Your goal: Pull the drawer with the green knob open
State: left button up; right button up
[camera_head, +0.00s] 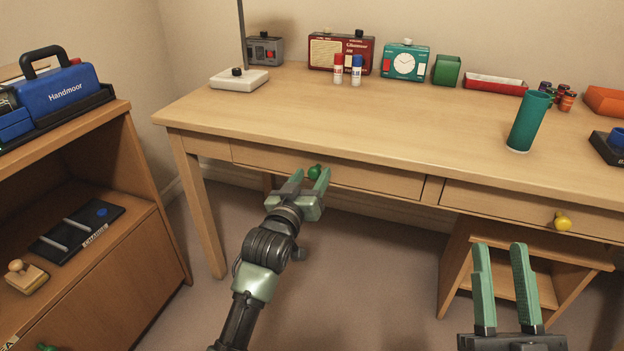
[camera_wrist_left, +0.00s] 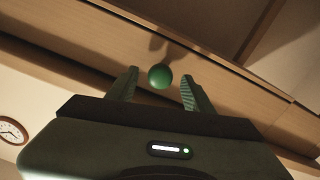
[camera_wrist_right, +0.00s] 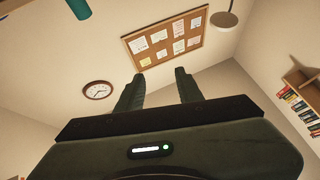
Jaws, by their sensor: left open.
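The green knob (camera_head: 315,172) sits on the front of the desk's left drawer (camera_head: 380,181), which is shut. In the left wrist view the green knob (camera_wrist_left: 160,77) shows as a ball between the fingertips. My left gripper (camera_head: 306,182) is open, with its fingers on either side of the knob; I see gaps between knob and fingers in the left wrist view. My right gripper (camera_head: 500,262) is open and empty, in front of the desk's right part, well below and left of the yellow knob (camera_head: 562,222). The right wrist view shows its two fingers (camera_wrist_right: 158,88) apart.
The right drawer (camera_head: 500,202) is shut. A low cabinet (camera_head: 140,170) with a blue toolbox (camera_head: 58,88) stands at left. Floor in front of the left drawer is clear.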

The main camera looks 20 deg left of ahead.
pick_arm(q)
jog(key=shift+w, duration=0.4)
grip_shut()
dwell(1.3)
